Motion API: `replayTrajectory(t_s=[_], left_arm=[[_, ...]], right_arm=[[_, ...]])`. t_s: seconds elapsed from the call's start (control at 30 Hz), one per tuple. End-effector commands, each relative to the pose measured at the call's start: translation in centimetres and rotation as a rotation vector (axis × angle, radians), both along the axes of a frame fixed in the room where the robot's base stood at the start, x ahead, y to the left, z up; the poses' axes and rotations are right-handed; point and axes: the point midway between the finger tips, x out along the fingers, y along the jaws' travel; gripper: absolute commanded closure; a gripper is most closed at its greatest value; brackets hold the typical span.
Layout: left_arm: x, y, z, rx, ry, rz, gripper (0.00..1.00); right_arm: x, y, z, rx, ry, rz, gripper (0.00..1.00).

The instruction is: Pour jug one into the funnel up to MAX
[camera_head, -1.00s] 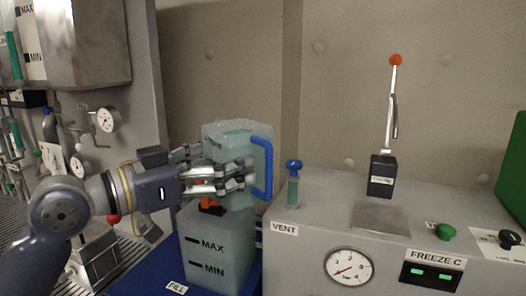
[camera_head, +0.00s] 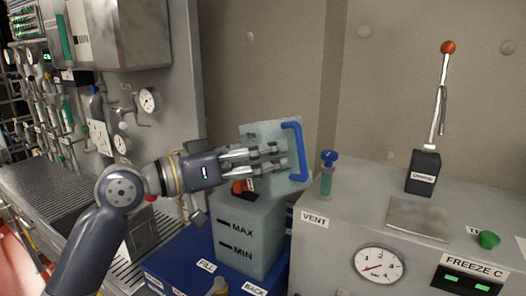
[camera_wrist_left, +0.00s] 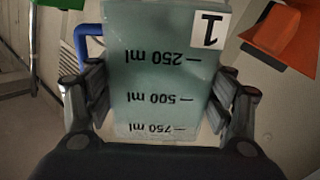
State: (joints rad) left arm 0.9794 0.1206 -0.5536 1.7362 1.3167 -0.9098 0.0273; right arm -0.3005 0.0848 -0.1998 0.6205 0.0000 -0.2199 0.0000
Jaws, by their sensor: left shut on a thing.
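Jug one (camera_head: 262,132), a pale translucent block-shaped jug with a blue handle (camera_head: 299,155), is held above the tank, leaning slightly left. In the left wrist view the jug (camera_wrist_left: 160,75) shows a "1" label and ml marks. My left gripper (camera_head: 268,160) is shut around its sides. The orange-red funnel (camera_head: 243,187) sits on top of the tank, partly hidden behind my fingers; it also shows in the left wrist view (camera_wrist_left: 282,32), apart from the jug. The pale tank (camera_head: 250,240) bears MAX and MIN lines. Its liquid level is unclear. My right gripper is out of view.
The tank stands on a blue base (camera_head: 180,262) marked FILL and BACK. A grey cabinet (camera_head: 345,215) on the right carries a blue-topped vent (camera_head: 328,170), a gauge (camera_head: 379,265) and a red-knobbed lever (camera_head: 440,100). A metal panel with gauges (camera_head: 149,100) stands on the left.

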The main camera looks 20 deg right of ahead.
Motion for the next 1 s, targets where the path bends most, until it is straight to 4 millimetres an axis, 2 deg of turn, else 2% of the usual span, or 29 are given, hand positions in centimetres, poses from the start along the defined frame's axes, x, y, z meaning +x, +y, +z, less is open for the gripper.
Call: replayTrajectory(t_s=[0.03, 0.5, 0.77, 1.0], left_arm=[[0.0, 0.1, 0.5, -0.009, 0.003, 0.001, 0.63], [-0.1, 0.1, 0.6, -0.034, 0.100, 0.000, 0.63], [-0.1, 0.1, 0.5, -0.037, 0.112, 0.000, 0.63], [-0.1, 0.1, 0.5, -0.037, 0.111, 0.000, 0.63]], right_arm=[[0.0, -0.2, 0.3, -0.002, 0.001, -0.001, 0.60], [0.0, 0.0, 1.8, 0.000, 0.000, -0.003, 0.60], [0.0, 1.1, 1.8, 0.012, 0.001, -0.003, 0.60], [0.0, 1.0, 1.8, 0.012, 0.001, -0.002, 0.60]])
